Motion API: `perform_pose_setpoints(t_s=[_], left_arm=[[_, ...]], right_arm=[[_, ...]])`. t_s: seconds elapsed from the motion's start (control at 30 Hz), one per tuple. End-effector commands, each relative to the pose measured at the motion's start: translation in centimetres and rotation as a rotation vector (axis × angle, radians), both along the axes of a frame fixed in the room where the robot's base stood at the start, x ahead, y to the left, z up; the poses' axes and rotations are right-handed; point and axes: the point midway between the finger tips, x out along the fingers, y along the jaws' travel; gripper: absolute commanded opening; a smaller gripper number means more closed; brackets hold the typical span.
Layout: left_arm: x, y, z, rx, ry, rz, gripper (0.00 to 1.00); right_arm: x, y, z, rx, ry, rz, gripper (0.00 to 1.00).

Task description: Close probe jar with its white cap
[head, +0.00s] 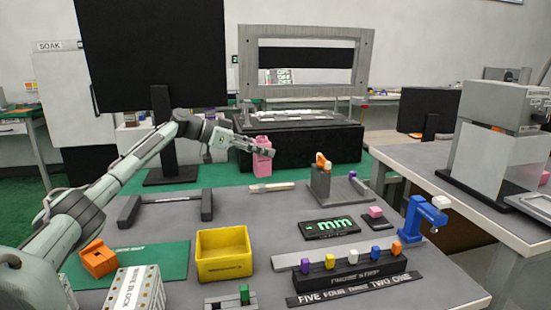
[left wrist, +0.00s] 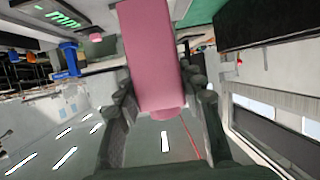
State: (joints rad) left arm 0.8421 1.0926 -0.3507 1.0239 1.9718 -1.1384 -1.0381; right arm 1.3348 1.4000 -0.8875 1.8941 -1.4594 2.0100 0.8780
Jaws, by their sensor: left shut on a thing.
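My left gripper (head: 258,147) reaches in from the left, above the far part of the table, and is shut on a pink block-like thing (head: 262,160). In the left wrist view the pink thing (left wrist: 150,55) sits between the two dark fingers, with a narrower round pink end towards the palm. I cannot tell whether it is the probe jar. A small white piece (head: 441,201) rests at the top of a blue stand (head: 420,218) at the right; I cannot tell if it is the white cap. My right gripper is not in view.
A yellow bin (head: 222,270), an orange block (head: 98,260) on a green mat (head: 165,262), and a dark handle bar (head: 165,203) stand on the grey table. A row of coloured levers (head: 350,272), a green-lettered display (head: 330,228) and a grey fixture (head: 340,188) fill the right side.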

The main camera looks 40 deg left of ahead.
Motion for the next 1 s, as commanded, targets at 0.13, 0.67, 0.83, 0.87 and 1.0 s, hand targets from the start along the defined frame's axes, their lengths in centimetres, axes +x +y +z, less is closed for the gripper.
perform_pose_setpoints(t_s=[0.13, 0.67, 0.83, 0.87, 1.0], left_arm=[[0.2, 1.8, 1.6, -0.003, -0.003, 0.000, 0.08], [0.3, 2.7, 1.6, 0.000, -0.001, -0.001, 0.08], [0.3, 2.7, 1.7, 0.000, -0.001, -0.001, 0.17], [0.3, 2.7, 1.7, 0.000, -0.001, -0.001, 0.13], [0.3, 2.7, 1.7, 0.000, -0.001, -0.001, 0.00]], right_arm=[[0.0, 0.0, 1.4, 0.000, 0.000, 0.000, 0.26], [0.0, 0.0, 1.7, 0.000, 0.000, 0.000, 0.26], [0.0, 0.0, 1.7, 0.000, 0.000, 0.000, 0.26], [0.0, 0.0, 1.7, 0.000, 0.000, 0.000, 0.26], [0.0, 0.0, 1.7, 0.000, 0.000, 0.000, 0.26]])
